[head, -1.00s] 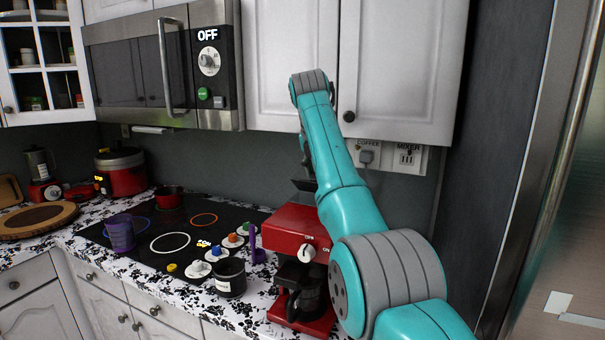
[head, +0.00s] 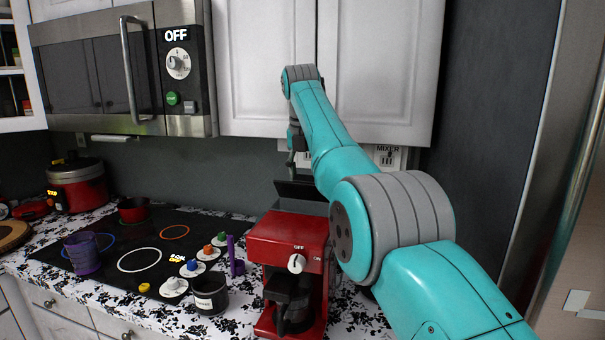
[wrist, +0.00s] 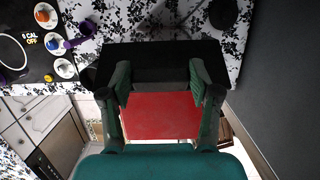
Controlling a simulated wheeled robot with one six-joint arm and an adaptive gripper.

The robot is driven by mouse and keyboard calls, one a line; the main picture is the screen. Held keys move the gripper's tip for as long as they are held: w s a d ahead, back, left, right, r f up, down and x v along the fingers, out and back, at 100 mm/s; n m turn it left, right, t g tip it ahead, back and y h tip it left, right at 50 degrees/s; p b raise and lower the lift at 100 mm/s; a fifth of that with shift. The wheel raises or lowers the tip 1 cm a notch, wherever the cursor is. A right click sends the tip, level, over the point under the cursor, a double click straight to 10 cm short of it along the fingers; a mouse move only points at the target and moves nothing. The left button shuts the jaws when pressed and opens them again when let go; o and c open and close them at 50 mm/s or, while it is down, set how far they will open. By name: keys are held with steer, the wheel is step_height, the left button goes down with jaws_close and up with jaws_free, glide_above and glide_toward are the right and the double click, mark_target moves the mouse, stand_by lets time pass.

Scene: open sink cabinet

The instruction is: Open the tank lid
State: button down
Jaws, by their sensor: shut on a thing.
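The red coffee machine (head: 292,238) stands on the counter, with a white knob and a black carafe at its front. Its black tank lid (head: 302,190) is tilted up at the back, above the red body. In the wrist view the lid (wrist: 150,52) is a dark panel beyond the red top (wrist: 160,115). My gripper (wrist: 160,77) has its two green fingers spread on either side of the lid's near part and is shut on it. In the head view my arm reaches over the machine from the right and partly hides the gripper and lid.
A stove (head: 140,250) with several knobs, a purple cup (head: 82,254) and a black mug (head: 210,294) are left of the machine. Upper cabinets (head: 380,70) and a microwave (head: 120,75) hang above. A dark wall panel (head: 490,150) stands on the right.

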steer(key=shift+f, duration=0.15)
stand_by(0.3)
steer(key=shift+c, duration=1.2)
jaws_free()
